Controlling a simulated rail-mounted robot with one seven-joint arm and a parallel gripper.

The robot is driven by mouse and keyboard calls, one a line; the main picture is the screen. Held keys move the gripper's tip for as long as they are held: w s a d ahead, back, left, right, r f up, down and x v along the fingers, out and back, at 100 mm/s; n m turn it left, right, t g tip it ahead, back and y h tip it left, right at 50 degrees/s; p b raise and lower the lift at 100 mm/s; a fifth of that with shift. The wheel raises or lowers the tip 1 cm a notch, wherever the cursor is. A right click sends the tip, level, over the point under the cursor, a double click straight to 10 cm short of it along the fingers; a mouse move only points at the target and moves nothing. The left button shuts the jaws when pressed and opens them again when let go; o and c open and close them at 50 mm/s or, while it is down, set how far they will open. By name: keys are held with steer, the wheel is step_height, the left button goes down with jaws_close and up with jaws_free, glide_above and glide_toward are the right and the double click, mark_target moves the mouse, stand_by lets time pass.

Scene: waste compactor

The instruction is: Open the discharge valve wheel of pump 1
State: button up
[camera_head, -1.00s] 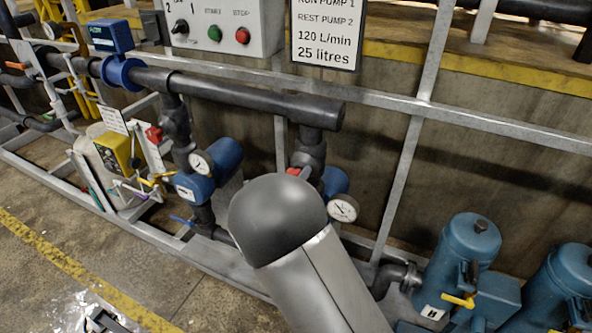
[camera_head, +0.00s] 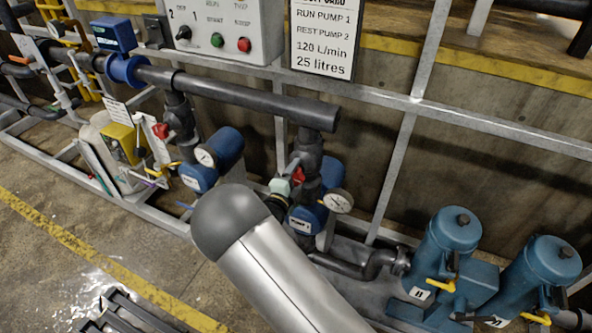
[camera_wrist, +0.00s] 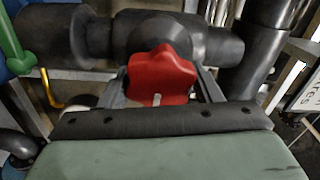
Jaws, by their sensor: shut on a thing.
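A red lobed valve wheel (camera_head: 299,176) sits on the dark vertical pipe of the right-hand blue pump (camera_head: 308,218). My gripper (camera_head: 291,168) is at this wheel, its lower part partly hidden by my arm. In the wrist view, the red wheel (camera_wrist: 160,77) sits between the two grey fingers of my gripper (camera_wrist: 163,84), which is shut on it. The fingertips are partly hidden by the wheel. A second red wheel (camera_head: 160,130) is on the left-hand pipe, by the left-hand blue pump (camera_head: 217,158). I cannot read which pump is numbered 1.
A dark horizontal pipe (camera_head: 240,96) runs above both pumps. Dial gauges (camera_head: 338,201) sit beside them. A control box (camera_head: 222,30) and a notice (camera_head: 325,38) are behind. Blue canisters (camera_head: 452,245) stand at the right. Grey frame rails (camera_head: 400,150) cross close by.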

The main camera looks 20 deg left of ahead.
steer(key=shift+n+p, duration=0.35)
steer(key=shift+n, duration=0.35)
steer(key=o, duration=1)
steer(key=s+a+b, duration=0.2)
steer(key=s+b, duration=0.1)
steer(key=s, duration=1.4)
steer(key=shift+s, duration=0.2)
